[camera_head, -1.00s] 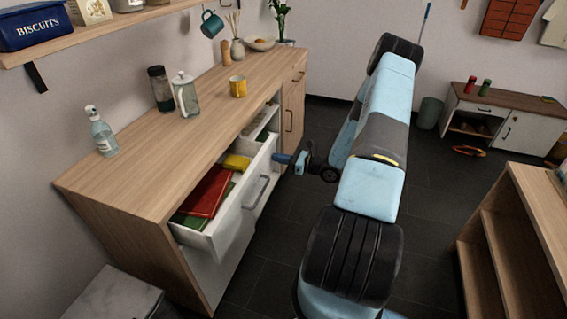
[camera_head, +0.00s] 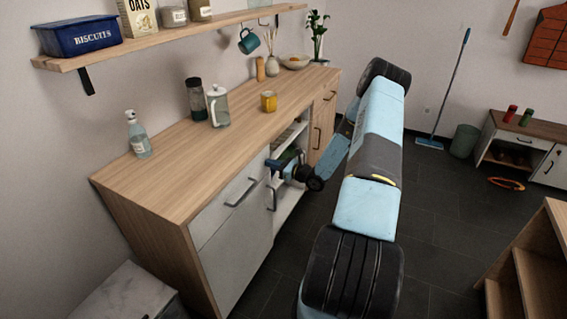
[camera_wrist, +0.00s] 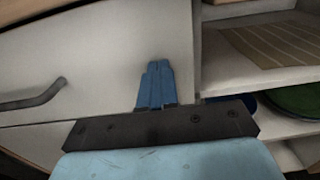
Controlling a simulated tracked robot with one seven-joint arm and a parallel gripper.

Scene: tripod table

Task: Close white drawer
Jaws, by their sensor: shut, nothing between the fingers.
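The white drawer (camera_head: 229,205) is in the upper part of the wooden counter (camera_head: 200,160), and its front sits flush with the cabinet in the head view. Its dark bar handle (camera_head: 241,192) is on the front, and the handle also shows at the left of the wrist view (camera_wrist: 32,97). My gripper (camera_head: 272,163) is at the right end of the drawer front. In the wrist view its blue fingers (camera_wrist: 155,86) are together with nothing between them, pointing at the white front near its right edge. I cannot tell whether they touch it.
Open shelves (camera_wrist: 270,62) lie just right of the drawer, with a green dish (camera_wrist: 294,99) on one.

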